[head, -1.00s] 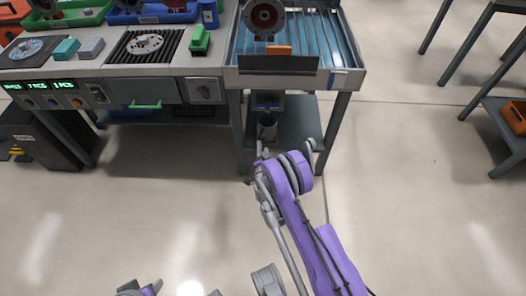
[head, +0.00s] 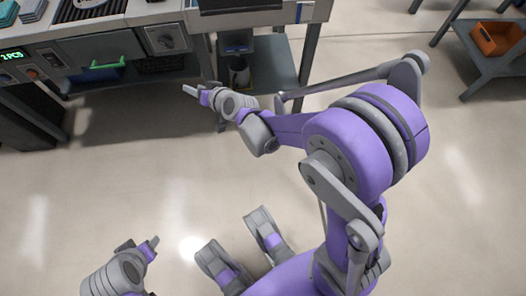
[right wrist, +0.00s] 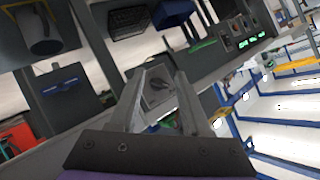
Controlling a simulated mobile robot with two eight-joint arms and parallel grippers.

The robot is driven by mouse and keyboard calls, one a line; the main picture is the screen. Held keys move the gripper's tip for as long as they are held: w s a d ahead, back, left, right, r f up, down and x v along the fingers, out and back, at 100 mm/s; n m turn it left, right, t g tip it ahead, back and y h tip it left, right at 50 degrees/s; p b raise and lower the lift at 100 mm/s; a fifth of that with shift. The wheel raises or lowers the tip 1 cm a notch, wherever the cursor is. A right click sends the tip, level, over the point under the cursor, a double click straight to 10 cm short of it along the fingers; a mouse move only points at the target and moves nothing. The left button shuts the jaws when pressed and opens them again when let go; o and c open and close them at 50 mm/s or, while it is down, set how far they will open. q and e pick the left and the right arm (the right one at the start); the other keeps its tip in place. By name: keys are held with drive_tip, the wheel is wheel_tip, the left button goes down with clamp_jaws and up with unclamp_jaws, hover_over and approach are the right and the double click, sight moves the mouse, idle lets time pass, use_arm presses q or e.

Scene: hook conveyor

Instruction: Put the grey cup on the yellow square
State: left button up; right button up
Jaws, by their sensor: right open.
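The grey cup (head: 238,72) stands on the lower shelf under the right bench section. It also shows at the upper left of the right wrist view (right wrist: 38,32). My right gripper (head: 202,107) is open and empty, in front of the benches, to the left of and nearer than the cup. In the right wrist view its fingers (right wrist: 164,85) stand apart with nothing between them. My left gripper (head: 140,246) is low at the left over the floor, its opening unclear.
The lower shelf (head: 268,72) lies between bench legs, beneath the conveyor end. An orange bin (head: 497,38) stands on a rack at right. The floor between is clear.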

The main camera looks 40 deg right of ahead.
drive_tip(key=s+d+f+n+g+h, duration=0.1)
drive_tip(key=s+n+g, duration=0.4)
drive_tip(key=s, duration=2.6)
drive_tip(key=d+g+h, duration=0.1)
drive_tip(key=g, duration=0.2)
drive_tip(key=shift+f, duration=0.3)
drive_tip(key=shift+o, duration=0.2)
drive_tip(key=shift+s, duration=0.15)
